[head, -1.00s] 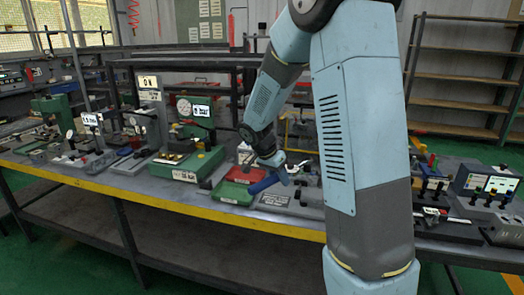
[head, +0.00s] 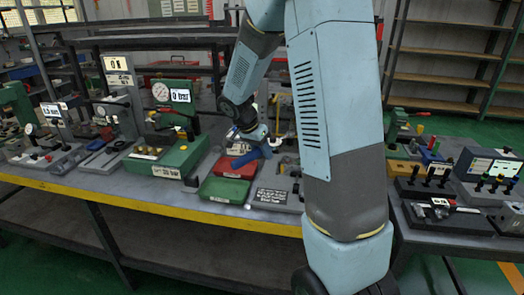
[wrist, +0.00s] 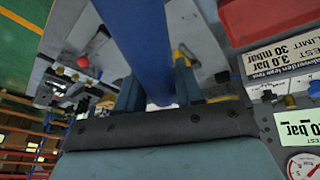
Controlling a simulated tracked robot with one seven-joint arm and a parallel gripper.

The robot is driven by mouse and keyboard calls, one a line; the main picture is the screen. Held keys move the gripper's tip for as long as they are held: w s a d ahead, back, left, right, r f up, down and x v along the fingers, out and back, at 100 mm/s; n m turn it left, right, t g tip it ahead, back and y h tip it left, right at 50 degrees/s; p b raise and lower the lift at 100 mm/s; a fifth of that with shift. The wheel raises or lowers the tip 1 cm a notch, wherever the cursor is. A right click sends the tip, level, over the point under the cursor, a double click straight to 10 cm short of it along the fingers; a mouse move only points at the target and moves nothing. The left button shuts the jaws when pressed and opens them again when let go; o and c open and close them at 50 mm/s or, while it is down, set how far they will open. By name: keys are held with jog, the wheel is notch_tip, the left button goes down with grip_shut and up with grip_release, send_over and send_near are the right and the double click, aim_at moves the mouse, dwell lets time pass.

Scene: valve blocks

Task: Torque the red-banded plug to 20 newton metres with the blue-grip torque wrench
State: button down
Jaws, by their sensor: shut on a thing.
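My gripper (head: 262,148) is above the bench beside the trays. It is shut on the blue grip of the torque wrench (head: 246,157). In the wrist view the blue grip (wrist: 136,40) runs between the two fingers of my gripper (wrist: 160,92); the rest of the wrench is hidden or too small to make out. In the head view the blue grip is near the red tray and appears raised off the bench. I cannot pick out the red-banded plug; my arm covers part of the bench.
A green tray (head: 222,191) and a red tray (head: 238,165) lie on the bench (head: 160,201). A green gauge stand (head: 188,160) is to their left. Right of my arm are a black block with several upright pieces (head: 445,215) and a display box (head: 490,170). Empty shelves stand behind.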

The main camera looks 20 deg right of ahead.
jog(key=shift+a, duration=0.2)
jog(key=shift+f, duration=2.4)
jog(key=shift+d+f, duration=0.1)
jog(key=shift+f, duration=1.1)
jog(key=shift+w, duration=0.15)
jog(key=shift+w+a+m+g, duration=0.25)
jog(key=shift+w+m, duration=0.15)
jog(key=shift+w, duration=0.15)
jog(key=shift+w+a+m+g, duration=0.15)
jog(key=shift+w+a+m, duration=0.05)
jog(key=shift+w+m, duration=0.25)
jog(key=shift+w, duration=0.1)
